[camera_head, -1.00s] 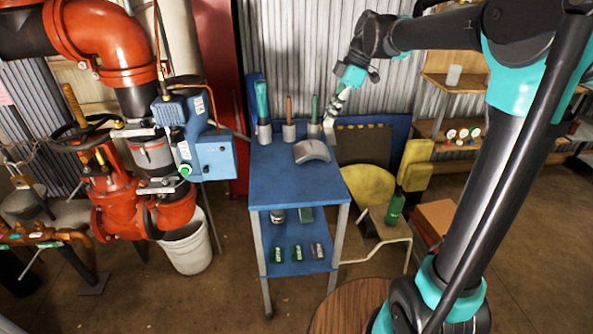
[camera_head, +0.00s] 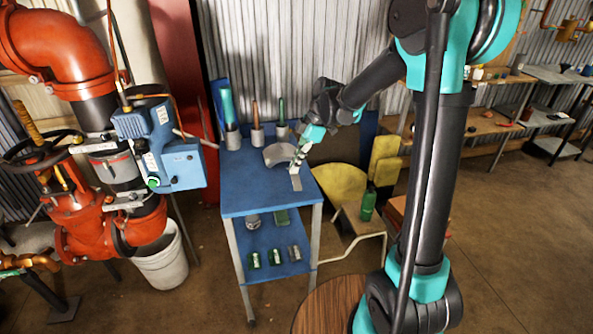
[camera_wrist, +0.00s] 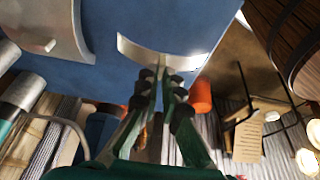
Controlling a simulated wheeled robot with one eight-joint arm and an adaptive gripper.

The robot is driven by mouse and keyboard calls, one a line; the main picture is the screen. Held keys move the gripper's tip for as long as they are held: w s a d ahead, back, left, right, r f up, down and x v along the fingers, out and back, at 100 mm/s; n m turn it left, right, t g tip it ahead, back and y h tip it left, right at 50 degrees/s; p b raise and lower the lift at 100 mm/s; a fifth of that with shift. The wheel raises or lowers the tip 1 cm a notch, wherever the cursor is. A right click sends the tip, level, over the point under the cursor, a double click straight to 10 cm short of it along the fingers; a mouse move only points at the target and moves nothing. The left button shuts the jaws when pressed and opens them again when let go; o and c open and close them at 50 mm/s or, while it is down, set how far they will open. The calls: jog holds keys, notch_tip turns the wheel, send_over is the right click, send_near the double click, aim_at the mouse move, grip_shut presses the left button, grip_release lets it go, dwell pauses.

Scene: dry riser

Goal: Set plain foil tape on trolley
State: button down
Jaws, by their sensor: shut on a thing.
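The blue trolley (camera_head: 249,197) stands in the middle of the head view; its blue top (camera_wrist: 120,90) fills much of the wrist view. My gripper (camera_head: 298,166) is over the right part of the top. It is shut on a pale silver-grey curved strip, which looks like the plain foil tape (camera_head: 296,183). In the wrist view the tape (camera_wrist: 150,53) arcs across between the fingertips (camera_wrist: 165,72). It is low over the top, but I cannot tell whether it touches.
A grey curved piece (camera_head: 279,154) lies on the trolley top behind the tape. Several tool holders (camera_head: 257,136) line the back edge. The front of the top is clear. Red pipework (camera_head: 95,215) stands left, a yellow chair (camera_head: 341,187) right.

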jog(key=shift+f, duration=1.6)
jog(key=c, duration=1.7)
grip_release()
jog(key=v, duration=1.2)
jog(key=s+d+f+m+t+h, duration=0.1)
jog(key=s+d+f+m, duration=0.4)
jog(key=s+d+m, duration=0.1)
jog(key=s+d+f+m+t+h, duration=0.2)
jog(key=s+d+f+m, duration=0.2)
jog(key=s+d+m, duration=0.2)
jog(key=s+d+f+m+t+h, duration=0.1)
jog(key=s+d+f+m+t, duration=0.1)
jog(key=s+d+f+m, duration=0.3)
jog(key=shift+s+d+f+m, duration=0.15)
jog(key=shift+s+d+m, duration=0.05)
jog(key=shift+s+m, duration=0.45)
jog(key=shift+s+d+f+m, duration=0.1)
jog(key=shift+s+d+m, duration=0.05)
jog(key=shift+s+m, duration=0.55)
jog(key=shift+s+d+f+m, duration=0.2)
jog(key=shift+s+m, duration=0.3)
jog(key=shift+m, duration=0.25)
